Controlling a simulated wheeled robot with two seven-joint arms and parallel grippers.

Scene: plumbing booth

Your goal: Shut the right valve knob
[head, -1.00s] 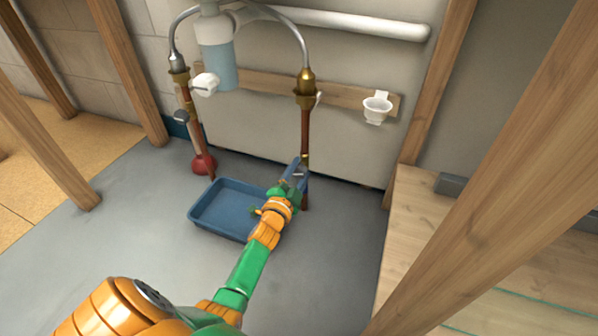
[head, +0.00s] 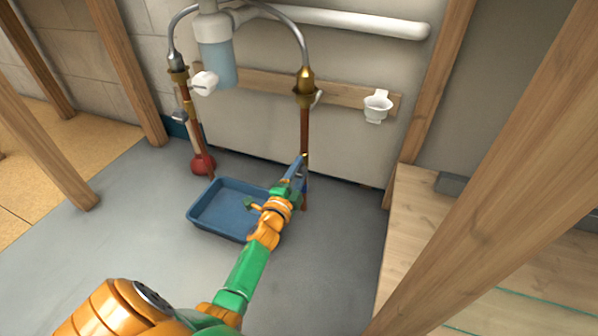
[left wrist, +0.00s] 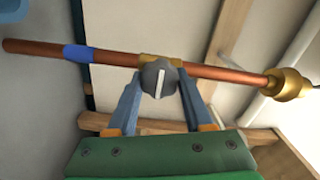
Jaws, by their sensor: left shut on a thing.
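The right valve knob (left wrist: 158,78) is dark grey with a white line. It sits on a brass fitting on the right copper pipe (head: 304,132), which also crosses the left wrist view (left wrist: 222,74). In that view the white line runs roughly across the pipe. My left gripper (left wrist: 161,85) is shut on this knob, one blue finger on each side. In the head view my left gripper (head: 297,172) is at the lower part of the right pipe and hides the knob. My right gripper is not in view.
A blue tray (head: 196,217) lies on the floor left of my left forearm. The left copper pipe (head: 189,122) and a red plunger cup (head: 203,164) stand behind it. A wooden post (head: 490,170) crosses the right foreground. Grey floor is clear around the tray.

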